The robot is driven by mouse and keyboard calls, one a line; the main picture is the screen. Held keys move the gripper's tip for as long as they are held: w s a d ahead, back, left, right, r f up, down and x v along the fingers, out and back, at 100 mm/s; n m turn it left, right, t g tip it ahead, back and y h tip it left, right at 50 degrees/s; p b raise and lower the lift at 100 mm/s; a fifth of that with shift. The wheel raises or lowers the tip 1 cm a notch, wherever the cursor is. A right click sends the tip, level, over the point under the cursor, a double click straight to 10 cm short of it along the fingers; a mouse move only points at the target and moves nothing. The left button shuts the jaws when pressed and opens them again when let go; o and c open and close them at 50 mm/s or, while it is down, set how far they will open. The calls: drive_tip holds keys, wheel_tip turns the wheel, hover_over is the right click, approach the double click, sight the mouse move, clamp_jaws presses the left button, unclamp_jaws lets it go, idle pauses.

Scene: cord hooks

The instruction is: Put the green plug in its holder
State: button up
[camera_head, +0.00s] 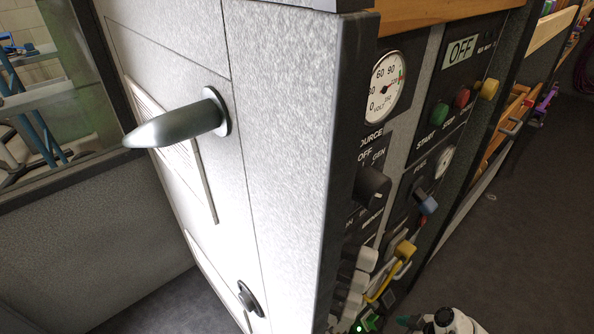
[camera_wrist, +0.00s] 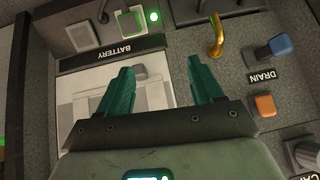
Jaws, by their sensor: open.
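In the wrist view my gripper (camera_wrist: 159,63) is open, its two teal fingers apart with nothing between them. It faces the panel below the BATTERY label. A green-edged square fitting (camera_wrist: 132,22) sits above that label, beside a lit green lamp (camera_wrist: 153,16). I cannot tell if this fitting is the green plug or its holder. In the head view green shows low on the panel (camera_head: 358,327), cut by the bottom edge. My gripper (camera_head: 408,322) is only partly in that view, to the right of this green. No plug is clearly made out in either view.
A yellow fitting with a cord (camera_head: 403,250) juts from the panel; a brass hook (camera_wrist: 216,38) shows in the wrist view. Blue (camera_wrist: 280,45) and orange (camera_wrist: 265,105) knobs flank the DRAIN label. Open floor lies right.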

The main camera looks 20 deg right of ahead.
drive_tip(key=t+b, duration=0.1)
drive_tip(key=b, duration=0.3)
approach(379, 323)
drive_tip(key=a, duration=0.1)
drive_tip(key=shift+w+f+t+h, duration=0.3)
drive_tip(key=shift+f, duration=0.4)
drive_tip(key=b+x, duration=0.4)
drive_tip(key=x, duration=0.3)
drive_tip(key=shift+x, duration=1)
clamp_jaws()
drive_tip(key=shift+r, duration=0.1)
